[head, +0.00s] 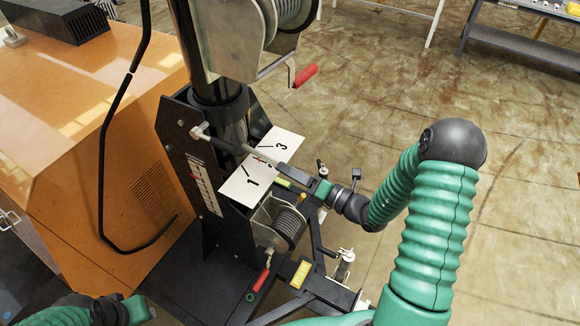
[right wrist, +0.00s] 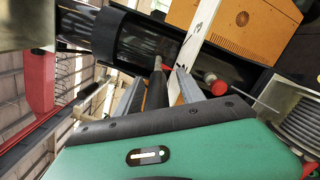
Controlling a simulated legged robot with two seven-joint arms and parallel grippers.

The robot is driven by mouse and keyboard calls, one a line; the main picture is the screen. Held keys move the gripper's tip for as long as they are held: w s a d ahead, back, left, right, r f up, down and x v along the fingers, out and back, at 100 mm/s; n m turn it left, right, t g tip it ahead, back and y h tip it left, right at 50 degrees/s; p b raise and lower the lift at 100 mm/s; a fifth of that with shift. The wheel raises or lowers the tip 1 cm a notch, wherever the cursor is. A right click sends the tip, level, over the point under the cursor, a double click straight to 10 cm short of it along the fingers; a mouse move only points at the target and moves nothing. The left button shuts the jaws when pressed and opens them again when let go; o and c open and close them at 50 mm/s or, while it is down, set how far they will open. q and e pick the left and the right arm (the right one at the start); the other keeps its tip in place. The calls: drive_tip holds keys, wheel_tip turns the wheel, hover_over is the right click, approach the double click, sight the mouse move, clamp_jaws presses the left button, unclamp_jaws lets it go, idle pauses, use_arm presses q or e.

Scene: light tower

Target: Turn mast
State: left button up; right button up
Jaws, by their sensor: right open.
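The black mast (head: 225,115) stands upright on the trailer beside the orange housing. It also shows as a dark cylinder in the right wrist view (right wrist: 145,42). A thin bar handle (head: 225,145) with a grey end reaches from the mast area towards my right gripper (head: 284,170). In the right wrist view, the handle's dark grip (right wrist: 157,90) lies between the two grey fingers of the right gripper (right wrist: 158,80). The fingers are spread, and I cannot tell whether either touches it. My left gripper (head: 138,308) is partly in view at the bottom left; its fingers are unclear.
A white plate (head: 240,186) marked 1 and 3 sits by the mast. An upper winch (head: 232,35) has a red crank handle (head: 305,75). A lower cable winch (head: 288,225) is below the plate. The orange housing (head: 95,120) fills the left.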

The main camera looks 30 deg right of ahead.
drive_tip(key=shift+w+d, duration=0.1)
drive_tip(key=shift+d, duration=0.2)
drive_tip(key=shift+a+r, duration=0.1)
drive_tip(key=shift+a, duration=0.6)
drive_tip(key=c, duration=0.7)
clamp_jaws()
drive_tip(key=shift+d, duration=0.1)
drive_tip(key=shift+d, duration=0.15)
